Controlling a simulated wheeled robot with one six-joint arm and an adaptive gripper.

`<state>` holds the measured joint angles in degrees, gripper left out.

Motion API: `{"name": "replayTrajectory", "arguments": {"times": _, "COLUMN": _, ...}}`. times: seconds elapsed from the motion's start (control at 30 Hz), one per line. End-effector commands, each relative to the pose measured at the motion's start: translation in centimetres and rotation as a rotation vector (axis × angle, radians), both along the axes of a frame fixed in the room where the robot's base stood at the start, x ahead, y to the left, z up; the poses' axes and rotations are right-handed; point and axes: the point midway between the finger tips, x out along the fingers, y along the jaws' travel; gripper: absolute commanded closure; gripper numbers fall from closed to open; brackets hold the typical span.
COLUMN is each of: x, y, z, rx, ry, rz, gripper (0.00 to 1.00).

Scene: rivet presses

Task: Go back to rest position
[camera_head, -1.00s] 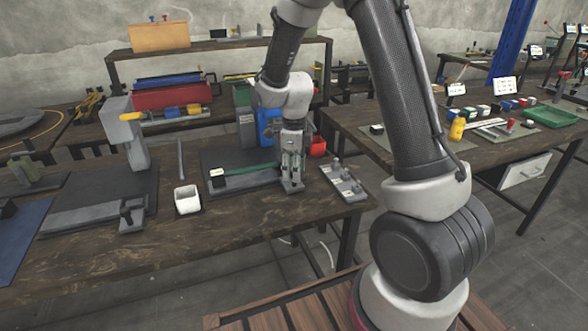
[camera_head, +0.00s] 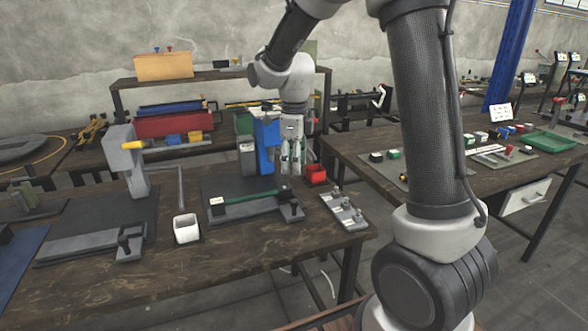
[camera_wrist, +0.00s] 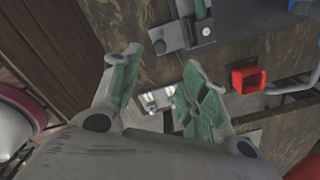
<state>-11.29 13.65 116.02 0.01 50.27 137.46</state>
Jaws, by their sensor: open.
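My gripper (camera_head: 291,165) is open and empty, its two green-padded fingers pointing down above the back right part of the workbench. In the wrist view my gripper (camera_wrist: 160,75) shows its fingers spread wide with nothing between them. The rivet press fixture (camera_head: 256,204), a grey bar with a green strip on a dark mat, lies in front of and below the gripper, apart from it. Its grey end also shows in the wrist view (camera_wrist: 202,29).
A red cup (camera_head: 316,174) stands just right of the gripper. A metal plate with pegs (camera_head: 343,209) lies at the bench's right end.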

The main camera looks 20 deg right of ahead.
Motion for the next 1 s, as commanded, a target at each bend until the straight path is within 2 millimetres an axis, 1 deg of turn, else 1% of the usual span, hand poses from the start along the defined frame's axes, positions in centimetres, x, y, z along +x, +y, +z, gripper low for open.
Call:
{"name": "replayTrajectory", "arguments": {"times": 0.37, "x": 0.0, "y": 0.0, "z": -0.1, "rx": 0.000, "ry": 0.000, "rz": 0.006, "gripper": 0.56}}
{"name": "replayTrajectory", "arguments": {"times": 0.47, "x": 0.0, "y": 0.0, "z": -0.1, "rx": 0.000, "ry": 0.001, "rz": 0.082, "gripper": 0.56}}
{"name": "replayTrajectory", "arguments": {"times": 0.57, "x": -0.2, "y": 0.0, "z": -0.1, "rx": -0.001, "ry": 0.006, "rz": 0.281, "gripper": 0.56}}
{"name": "replayTrajectory", "arguments": {"times": 0.67, "x": -1.4, "y": -0.3, "z": -0.8, "rx": 0.004, "ry": 0.041, "rz": 0.583, "gripper": 0.56}}
{"name": "replayTrajectory", "arguments": {"times": 0.7, "x": -2.3, "y": -0.5, "z": -1.2, "rx": 0.009, "ry": 0.061, "rz": 0.719, "gripper": 0.56}}
{"name": "replayTrajectory", "arguments": {"times": 0.77, "x": -3.7, "y": -0.8, "z": -1.0, "rx": 0.020, "ry": 0.074, "rz": 0.925, "gripper": 0.56}}
{"name": "replayTrajectory", "arguments": {"times": 0.8, "x": -4.7, "y": -1.1, "z": -0.6, "rx": 0.026, "ry": 0.075, "rz": 1.059, "gripper": 0.56}}
{"name": "replayTrajectory", "arguments": {"times": 0.87, "x": -6.4, "y": -1.6, "z": 0.2, "rx": 0.033, "ry": 0.072, "rz": 1.259, "gripper": 0.56}}
{"name": "replayTrajectory", "arguments": {"times": 0.9, "x": -7.7, "y": -2.1, "z": 0.9, "rx": 0.036, "ry": 0.064, "rz": 1.389, "gripper": 0.56}}
{"name": "replayTrajectory", "arguments": {"times": 0.97, "x": -9.7, "y": -2.9, "z": 2.1, "rx": 0.032, "ry": 0.046, "rz": 1.584, "gripper": 0.56}}
{"name": "replayTrajectory", "arguments": {"times": 1.0, "x": -11.1, "y": -3.4, "z": 3.0, "rx": 0.024, "ry": 0.030, "rz": 1.712, "gripper": 0.56}}
